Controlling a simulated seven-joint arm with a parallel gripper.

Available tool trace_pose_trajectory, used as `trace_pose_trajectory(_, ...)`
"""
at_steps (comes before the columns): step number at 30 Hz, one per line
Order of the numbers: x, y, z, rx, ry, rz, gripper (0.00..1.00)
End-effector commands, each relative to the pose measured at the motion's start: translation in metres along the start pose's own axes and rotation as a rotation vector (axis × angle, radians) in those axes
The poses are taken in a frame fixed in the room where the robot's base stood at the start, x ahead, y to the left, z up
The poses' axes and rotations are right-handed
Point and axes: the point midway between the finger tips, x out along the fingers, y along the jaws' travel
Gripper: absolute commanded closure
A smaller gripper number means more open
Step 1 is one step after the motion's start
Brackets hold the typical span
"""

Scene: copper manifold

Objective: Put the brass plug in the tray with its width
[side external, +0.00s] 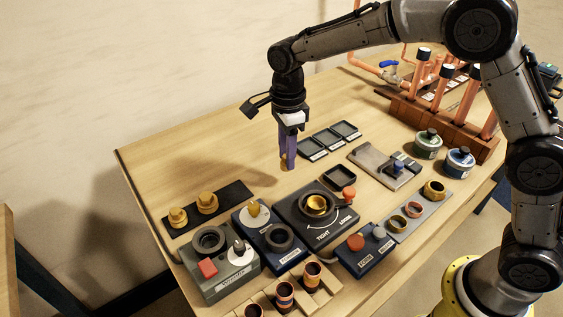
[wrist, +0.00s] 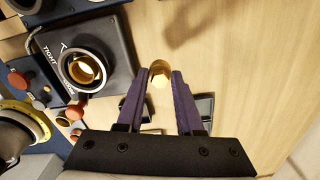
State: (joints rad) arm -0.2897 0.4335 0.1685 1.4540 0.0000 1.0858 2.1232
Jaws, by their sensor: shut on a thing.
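My gripper (side external: 287,160) hangs above the bare middle of the table, pointing down. Its purple fingers are shut on a small brass plug (wrist: 160,77), which shows between the fingertips in the wrist view. In the side view the fingers hide most of that plug. Three dark shallow trays (side external: 328,130) with pale labels stand in a row to the right of and behind my gripper; they look empty, and the labels are too small to read. Two more brass plugs, one at the left (side external: 178,217) and one beside it (side external: 207,202), stand on a black mat (side external: 238,190).
A dark gauge marked TIGHT and LOOSE (side external: 300,225) with a brass ring is in front of my gripper. A small square dark dish (side external: 340,176) sits behind it. Other devices crowd the front. A copper pipe rack (side external: 440,125) stands at the right. The back left table is clear.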

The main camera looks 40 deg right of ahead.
Motion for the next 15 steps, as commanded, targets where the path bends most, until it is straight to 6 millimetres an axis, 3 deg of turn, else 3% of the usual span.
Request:
trace_pose_trajectory(6, -0.049, 0.038, -0.023, 0.0, -0.002, -0.003, 1.0)
trace_pose_trajectory(15, -0.072, 0.087, -0.053, 0.0, -0.001, -0.002, 1.0)
